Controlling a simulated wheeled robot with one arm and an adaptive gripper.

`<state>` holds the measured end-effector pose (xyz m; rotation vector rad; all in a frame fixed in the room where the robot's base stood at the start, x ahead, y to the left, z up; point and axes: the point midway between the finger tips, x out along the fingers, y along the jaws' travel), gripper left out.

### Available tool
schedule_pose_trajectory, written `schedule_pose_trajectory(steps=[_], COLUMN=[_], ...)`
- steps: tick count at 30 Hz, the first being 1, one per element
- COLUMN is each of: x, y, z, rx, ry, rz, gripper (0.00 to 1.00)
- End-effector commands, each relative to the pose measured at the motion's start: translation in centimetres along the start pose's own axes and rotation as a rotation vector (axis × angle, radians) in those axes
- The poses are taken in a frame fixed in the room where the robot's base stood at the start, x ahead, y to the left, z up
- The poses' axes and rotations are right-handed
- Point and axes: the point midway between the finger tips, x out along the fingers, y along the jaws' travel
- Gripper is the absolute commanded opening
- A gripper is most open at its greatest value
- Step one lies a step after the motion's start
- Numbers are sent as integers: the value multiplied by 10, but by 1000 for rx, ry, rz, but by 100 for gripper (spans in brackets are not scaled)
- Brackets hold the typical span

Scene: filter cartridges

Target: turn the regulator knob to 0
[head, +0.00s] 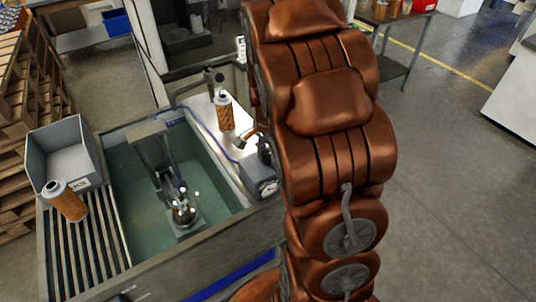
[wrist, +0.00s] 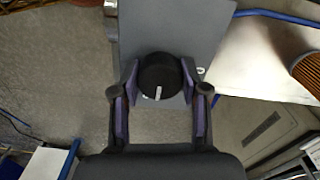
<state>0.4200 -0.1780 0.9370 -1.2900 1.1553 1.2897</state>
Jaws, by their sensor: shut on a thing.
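The regulator knob (wrist: 158,75) is black and round, with a white pointer line facing the bottom of the wrist view. It sits on the face of a grey box (wrist: 185,25). A small white mark (wrist: 201,70), which looks like a 0, is to the right of the knob. My gripper (wrist: 159,84) is shut on the knob, with one purple-lined finger on each side. In the head view the grey box (head: 257,178) stands at the tank's right edge, and my arm hides part of it and most of my gripper.
A tank (head: 120,170) of greenish water holds a metal fixture (head: 184,212). One filter cartridge (head: 225,112) stands on the white surface behind. Another cartridge (head: 66,203) is on the slatted rack (head: 75,252) beside a grey bin (head: 62,148). Open floor (head: 445,180) lies right of my arm.

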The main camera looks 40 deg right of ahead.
Motion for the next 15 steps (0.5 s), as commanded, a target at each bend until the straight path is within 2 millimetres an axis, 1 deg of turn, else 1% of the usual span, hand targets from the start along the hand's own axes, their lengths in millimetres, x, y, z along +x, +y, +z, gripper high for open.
schedule_pose_trajectory(steps=[1, 7, 15], x=[0, 0, 1], y=[0, 0, 0], z=[0, 0, 0], rx=[0, 0, -28], ry=[0, 0, 0], rz=[-1, 0, -1], gripper=[30, 10, 10])
